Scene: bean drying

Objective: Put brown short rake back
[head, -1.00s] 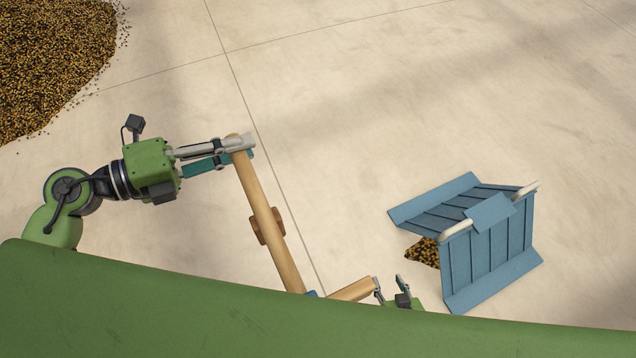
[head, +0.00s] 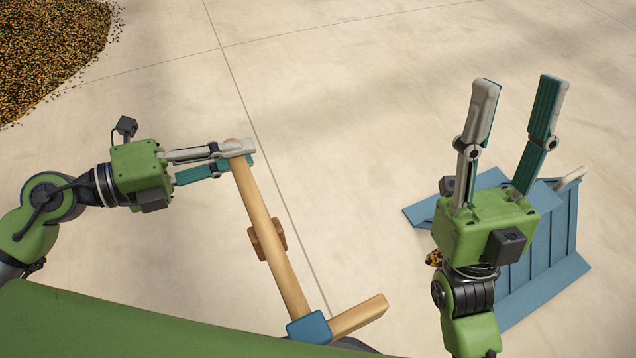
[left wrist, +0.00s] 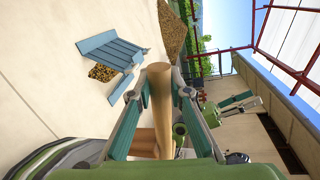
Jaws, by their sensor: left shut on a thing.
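The brown short rake (head: 257,205) has a round wooden handle, a blue bracket (head: 310,328) at its lower end and a wooden crosspiece (head: 358,315) there. A small brown block (head: 268,240) sits at mid-handle. My left gripper (head: 246,155) is shut on the top end of the handle. The left wrist view shows the handle (left wrist: 160,105) between the left fingers. My right gripper (head: 520,83) is open and empty, fingers spread and pointing up the picture, apart from the rake. The bracket's underside and any place for the rake are not clearly seen.
A blue slatted dustpan-like tool (head: 545,240) with a pale handle stands on the floor, partly behind my right arm, with some beans (head: 433,258) beside it. A large bean pile (head: 45,50) lies at upper left. The concrete floor between is clear.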

